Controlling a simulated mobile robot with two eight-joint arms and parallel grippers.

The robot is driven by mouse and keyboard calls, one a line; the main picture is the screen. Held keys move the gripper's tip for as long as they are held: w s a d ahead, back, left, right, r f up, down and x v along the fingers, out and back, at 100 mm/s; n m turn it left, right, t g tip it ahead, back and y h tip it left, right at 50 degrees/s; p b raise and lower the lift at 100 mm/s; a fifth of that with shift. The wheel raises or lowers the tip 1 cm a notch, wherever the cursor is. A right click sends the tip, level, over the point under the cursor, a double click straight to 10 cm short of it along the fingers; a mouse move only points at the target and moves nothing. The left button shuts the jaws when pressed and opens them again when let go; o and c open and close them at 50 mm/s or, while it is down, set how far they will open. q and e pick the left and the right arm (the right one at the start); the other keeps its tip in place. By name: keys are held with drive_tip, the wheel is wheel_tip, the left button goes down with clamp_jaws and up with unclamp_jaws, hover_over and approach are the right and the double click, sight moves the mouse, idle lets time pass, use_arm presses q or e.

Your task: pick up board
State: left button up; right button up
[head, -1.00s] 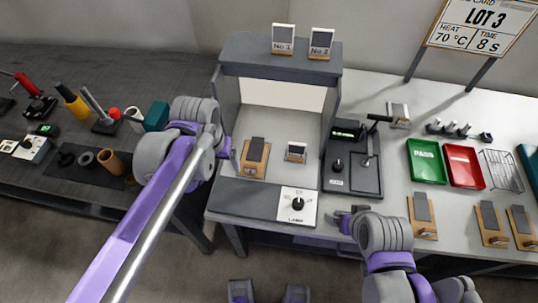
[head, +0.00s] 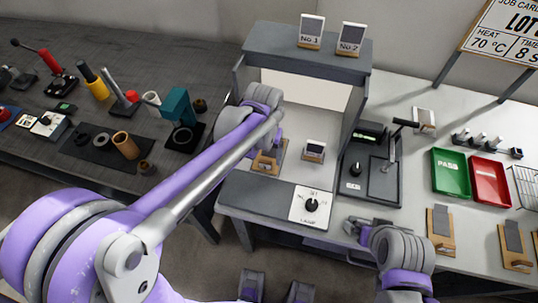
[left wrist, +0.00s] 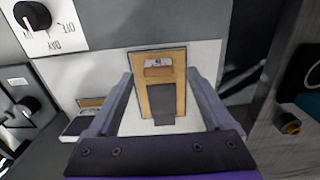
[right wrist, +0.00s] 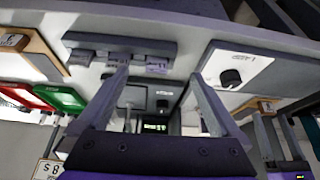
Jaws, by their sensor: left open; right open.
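A wooden board (head: 279,158) with a dark grey piece on it stands inside the grey booth. My left gripper reaches in over it and hides much of it in the head view. In the left wrist view the board (left wrist: 179,62) lies between the two spread fingers of my left gripper (left wrist: 160,88); contact cannot be told. My right gripper (head: 357,228) is open and empty at the table's front edge. It also shows open in the right wrist view (right wrist: 158,82). Similar wooden boards (head: 448,243) with grey pieces lie on the table at right.
The booth (head: 262,40) has side walls and a top panel around the board. A small stand (head: 314,150) is right of the board, and a dial plate (head: 311,206) is in front. A black press (head: 383,180) stands right of the booth, then a green tray (head: 450,173) and red tray (head: 490,180).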

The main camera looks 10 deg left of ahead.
sight(265, 161)
use_arm(q)
drive_tip(key=shift+d+f, duration=0.1)
drive_tip(key=shift+f, duration=1.3)
clamp_jaws()
